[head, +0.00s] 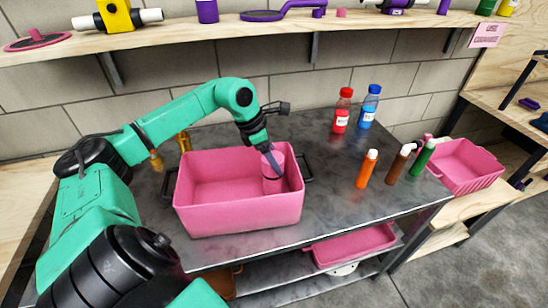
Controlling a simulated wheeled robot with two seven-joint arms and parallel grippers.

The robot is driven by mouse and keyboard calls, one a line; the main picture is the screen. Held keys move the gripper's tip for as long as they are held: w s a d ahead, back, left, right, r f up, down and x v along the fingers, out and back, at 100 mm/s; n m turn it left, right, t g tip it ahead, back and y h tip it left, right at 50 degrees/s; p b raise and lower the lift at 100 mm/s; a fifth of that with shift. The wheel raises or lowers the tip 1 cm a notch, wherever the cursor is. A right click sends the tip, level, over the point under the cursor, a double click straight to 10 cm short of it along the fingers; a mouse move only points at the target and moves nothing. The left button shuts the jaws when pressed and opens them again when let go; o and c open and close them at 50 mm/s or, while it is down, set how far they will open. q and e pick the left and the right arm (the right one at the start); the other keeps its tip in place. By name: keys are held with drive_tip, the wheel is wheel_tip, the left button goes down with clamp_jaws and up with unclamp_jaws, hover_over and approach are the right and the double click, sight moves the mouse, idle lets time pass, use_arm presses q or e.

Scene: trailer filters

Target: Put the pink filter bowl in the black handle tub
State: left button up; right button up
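The pink tub with black handles (240,217) stands on the grey metal table, with one handle visible at each end. The pink filter bowl (270,184) is upright inside the tub at its right end. I cannot tell whether it touches the tub floor. My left gripper (274,162) points down into the tub at the bowl, with a dark finger across the bowl's upper part. The other finger is hidden, so I cannot tell whether the grip is closed. My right gripper is not in view.
Red (341,112) and blue (369,108) bottles stand behind. Orange (366,170), brown (398,165) and green (424,158) bottles stand right of the tub. Another pink tub (466,168) is at the far right. A wooden shelf (240,36) runs along the wall above.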

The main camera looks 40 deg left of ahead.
use_arm(q)
drive_tip(key=o, duration=0.3)
drive_tip(key=shift+r, duration=0.2)
drive_tip(key=shift+s+a+r, duration=0.15)
drive_tip(key=shift+r, duration=0.05)
drive_tip(key=b+v, duration=0.2)
drive_tip(key=v, duration=0.9)
drive_tip(key=shift+r, duration=0.2)
drive_tip(key=shift+r, duration=0.1)
